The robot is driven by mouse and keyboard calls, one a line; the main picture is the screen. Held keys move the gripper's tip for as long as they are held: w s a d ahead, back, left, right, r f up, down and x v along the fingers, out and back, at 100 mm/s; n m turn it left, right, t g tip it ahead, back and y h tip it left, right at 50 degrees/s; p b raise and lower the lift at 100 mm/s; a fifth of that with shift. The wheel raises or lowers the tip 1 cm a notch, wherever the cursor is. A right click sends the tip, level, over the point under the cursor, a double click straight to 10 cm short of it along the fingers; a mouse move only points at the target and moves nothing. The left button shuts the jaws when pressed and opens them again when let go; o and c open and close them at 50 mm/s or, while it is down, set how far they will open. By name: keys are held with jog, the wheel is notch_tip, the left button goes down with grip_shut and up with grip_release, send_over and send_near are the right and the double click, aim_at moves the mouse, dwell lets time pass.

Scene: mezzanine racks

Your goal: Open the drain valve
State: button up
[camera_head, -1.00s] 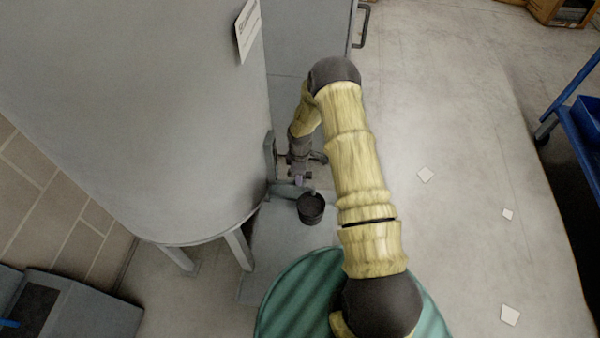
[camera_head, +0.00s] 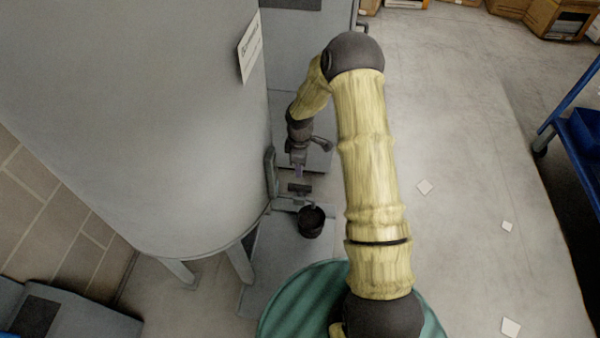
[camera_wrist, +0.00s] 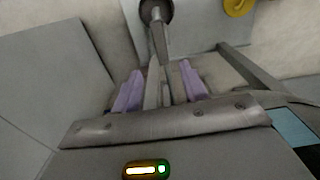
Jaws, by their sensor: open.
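The drain valve (camera_head: 299,187) is a small dark grey fitting on a thin pipe low on the side of the large grey tank (camera_head: 150,110). A dark bucket (camera_head: 311,223) stands below and beside the pipe. My gripper (camera_head: 299,173) is just above the valve, pointing down, with a small gap between them. In the wrist view my gripper (camera_wrist: 160,72) has its two purple fingers apart. A grey bar-like part (camera_wrist: 159,45) lies between and beyond them, with no clear contact. I cannot tell the valve handle's exact angle.
The tank's legs (camera_head: 240,262) stand close on the left. A grey cabinet (camera_head: 310,45) is behind the valve. A blue cart (camera_head: 580,130) is at the right edge.

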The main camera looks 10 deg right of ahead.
jog(key=shift+r, duration=2.1)
jog(key=s+r+m+t, duration=0.3)
jog(key=s+r+m, duration=1.1)
jog(key=s+r, duration=0.7)
jog(key=w+p+v, duration=0.2)
jog(key=p+v, duration=1.2)
jog(key=p, duration=0.4)
jog(key=shift+w+r, duration=0.15)
jog(key=shift+r, duration=0.6)
